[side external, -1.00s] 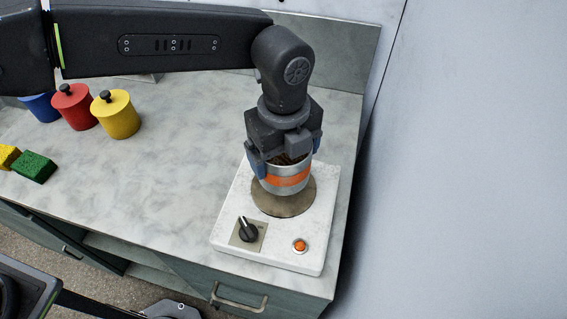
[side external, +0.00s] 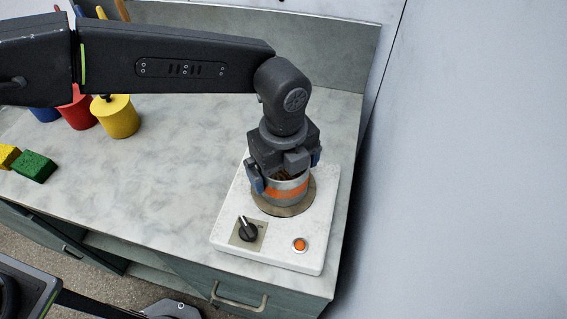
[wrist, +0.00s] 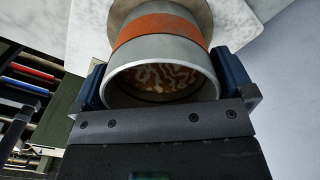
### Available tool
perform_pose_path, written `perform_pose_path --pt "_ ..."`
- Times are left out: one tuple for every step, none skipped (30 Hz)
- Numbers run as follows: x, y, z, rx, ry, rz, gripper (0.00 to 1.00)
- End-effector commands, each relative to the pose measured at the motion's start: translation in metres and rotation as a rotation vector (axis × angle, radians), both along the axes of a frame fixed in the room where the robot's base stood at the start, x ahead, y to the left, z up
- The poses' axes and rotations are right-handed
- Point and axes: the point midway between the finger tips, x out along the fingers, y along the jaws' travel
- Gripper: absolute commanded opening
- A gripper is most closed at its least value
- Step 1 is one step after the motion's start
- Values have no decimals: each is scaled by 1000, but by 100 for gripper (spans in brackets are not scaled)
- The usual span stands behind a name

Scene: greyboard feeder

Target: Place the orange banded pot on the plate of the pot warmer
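The metal pot with an orange band (side external: 287,189) is upright over the round brown plate (side external: 291,211) of the white pot warmer (side external: 278,254). Its base looks to be on the plate or very close to it; I cannot tell if they touch. My gripper (side external: 287,173) is shut on the pot, with one blue finger against each side near the rim. In the wrist view the pot (wrist: 160,60) sits between both fingers, its open mouth showing a brown and pale patterned inside. Part of the plate (wrist: 203,14) shows beyond the pot.
The warmer has a black knob (side external: 248,230) and an orange button (side external: 300,245) at its front. A yellow canister (side external: 118,117), a red one (side external: 76,112) and a blue one stand at left. A green sponge (side external: 34,166) lies near the front edge. The counter's middle is clear.

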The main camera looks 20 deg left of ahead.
Motion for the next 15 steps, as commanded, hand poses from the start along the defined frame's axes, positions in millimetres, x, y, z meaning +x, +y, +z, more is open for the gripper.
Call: perform_pose_path --pt "0 0 0 0 0 0 100" --pt "0 0 1 0 0 0 100" --pt "0 0 3 -1 -1 0 100" --pt "0 0 5 -1 -1 0 100" --pt "0 0 7 -1 -1 0 100" --pt "0 0 12 -2 -2 0 100" --pt "0 0 16 -3 -3 0 100" --pt "0 0 21 -3 -3 0 100" --pt "0 0 28 -3 -3 0 100" --pt "1 -1 35 -4 -4 0 100" --pt "0 0 41 -4 -4 0 100" --pt "1 -1 50 -4 -4 0 100" --pt "1 -1 57 -4 -4 0 100" --pt "0 0 63 -4 -4 0 100" --pt "1 -1 72 -4 -4 0 100"
